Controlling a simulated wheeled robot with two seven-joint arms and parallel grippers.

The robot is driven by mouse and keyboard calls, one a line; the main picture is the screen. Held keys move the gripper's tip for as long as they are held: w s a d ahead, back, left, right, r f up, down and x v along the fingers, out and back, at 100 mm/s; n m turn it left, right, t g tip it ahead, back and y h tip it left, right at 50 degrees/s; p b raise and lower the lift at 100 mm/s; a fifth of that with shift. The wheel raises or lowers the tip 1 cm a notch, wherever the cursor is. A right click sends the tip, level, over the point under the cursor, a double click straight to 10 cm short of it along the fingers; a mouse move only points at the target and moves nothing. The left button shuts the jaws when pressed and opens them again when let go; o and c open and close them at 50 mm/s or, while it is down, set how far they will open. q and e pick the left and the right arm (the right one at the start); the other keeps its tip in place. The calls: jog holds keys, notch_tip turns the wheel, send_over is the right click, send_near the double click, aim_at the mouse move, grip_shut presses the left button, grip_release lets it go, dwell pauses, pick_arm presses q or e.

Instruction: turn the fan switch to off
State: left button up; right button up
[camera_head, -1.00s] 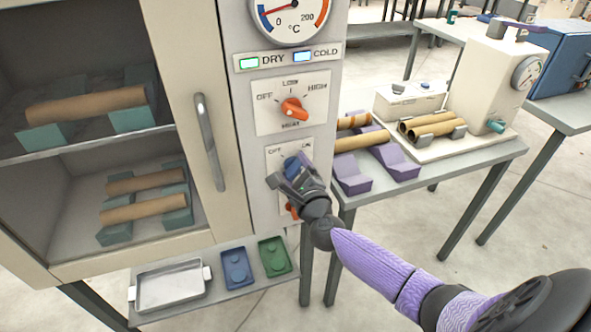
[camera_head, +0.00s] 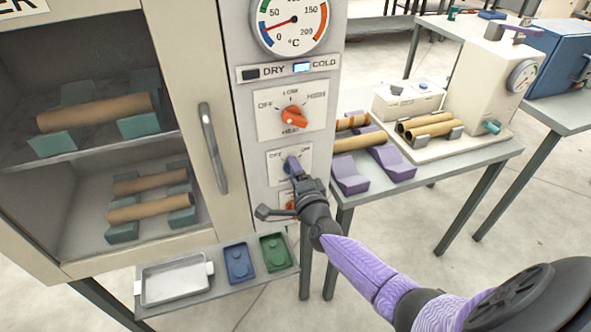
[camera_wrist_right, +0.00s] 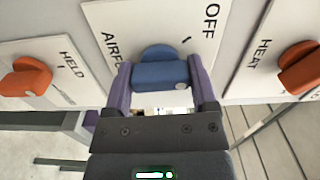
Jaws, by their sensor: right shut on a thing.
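The fan switch is a blue knob (camera_head: 287,162) on the middle panel of the cabinet front, mostly hidden by my gripper in the head view. In the right wrist view the blue knob (camera_wrist_right: 160,74) sits between the purple fingers, under the word OFF and beside a partly covered AIRFLOW label. My right gripper (camera_wrist_right: 165,88) is shut on the knob, with a finger on each side. It also shows in the head view (camera_head: 295,168), reaching in from the lower right. A pale dot marks one end of the knob. My left gripper is out of view.
An orange HEAT knob (camera_head: 294,118) is above, and another orange knob (camera_head: 291,205) is close below, partly behind my gripper. The cabinet door handle (camera_head: 213,148) stands out at the left. A side table (camera_head: 440,172) with tubes is at the right.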

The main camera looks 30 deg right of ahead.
jog(key=n+p, duration=0.1)
jog(key=n, duration=0.4)
jog(key=shift+f, duration=0.1)
jog(key=shift+n+p, duration=0.3)
jog(key=shift+n, duration=0.8)
jog(key=o, duration=1.2)
jog(key=shift+c, duration=0.2)
jog(key=p+v, duration=0.3)
jog(key=v, duration=0.7)
jog(key=shift+d, duration=0.1)
